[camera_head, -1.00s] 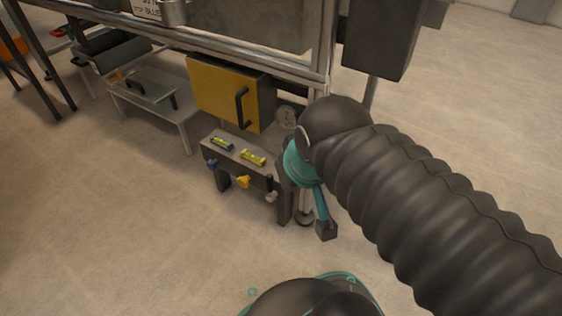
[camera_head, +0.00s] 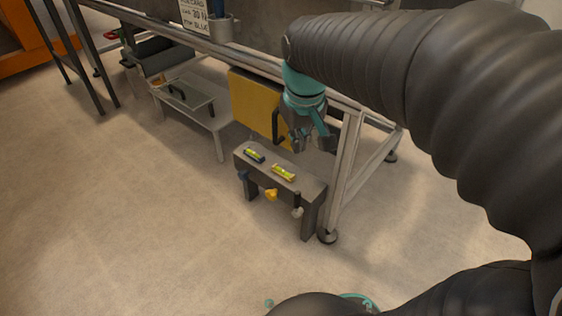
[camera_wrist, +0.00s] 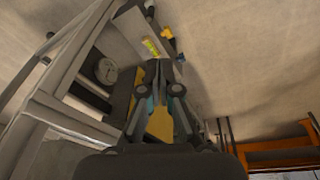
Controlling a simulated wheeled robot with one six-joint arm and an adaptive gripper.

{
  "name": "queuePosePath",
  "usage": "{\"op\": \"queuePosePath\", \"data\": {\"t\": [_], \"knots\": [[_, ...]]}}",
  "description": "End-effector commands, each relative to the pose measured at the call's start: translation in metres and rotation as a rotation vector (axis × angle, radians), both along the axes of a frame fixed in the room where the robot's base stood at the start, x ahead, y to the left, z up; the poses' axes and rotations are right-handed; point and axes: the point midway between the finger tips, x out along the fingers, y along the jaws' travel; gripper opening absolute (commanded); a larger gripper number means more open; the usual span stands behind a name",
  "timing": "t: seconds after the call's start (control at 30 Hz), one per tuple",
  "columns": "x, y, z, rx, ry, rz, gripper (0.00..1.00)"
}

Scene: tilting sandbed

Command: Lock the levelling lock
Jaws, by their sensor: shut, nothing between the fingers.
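The grey levelling stand (camera_head: 313,191) is a small bench under the sandbed frame. On its top lie a spirit level with a dark body (camera_head: 254,155) and a yellow spirit level (camera_head: 284,173). On its front edge are a blue knob (camera_head: 243,175), a yellow knob (camera_head: 271,195) and a small lever with a dark grip and pale end (camera_head: 297,205). I cannot tell for sure which is the lock. My gripper (camera_head: 299,143) is shut and empty, above and behind the stand's top. It also shows in the wrist view (camera_wrist: 163,72), partly covering the stand.
A yellow panel with a black handle (camera_head: 252,101) stands behind my gripper. A round dial (camera_wrist: 105,70) shows in the wrist view. The frame leg (camera_head: 344,180) rises at the stand's right. A low grey table (camera_head: 213,124) is to the left. The floor in front is clear.

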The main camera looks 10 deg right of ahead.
Motion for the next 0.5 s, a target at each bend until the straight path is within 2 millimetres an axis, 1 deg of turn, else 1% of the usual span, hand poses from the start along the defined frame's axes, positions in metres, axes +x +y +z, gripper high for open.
{"op": "queuePosePath", "data": {"t": [0.03, 0.17, 0.27, 0.37, 0.5], "knots": [[0.016, 0.001, 0.002, -0.007, 0.035, 0.016, 0.0], [0.053, 0.004, -0.003, -0.023, 0.111, 0.059, 0.0], [0.08, 0.006, -0.011, -0.035, 0.169, 0.093, 0.0], [0.107, 0.008, -0.023, -0.046, 0.228, 0.127, 0.0], [0.141, 0.011, -0.044, -0.058, 0.31, 0.171, 0.0]]}}
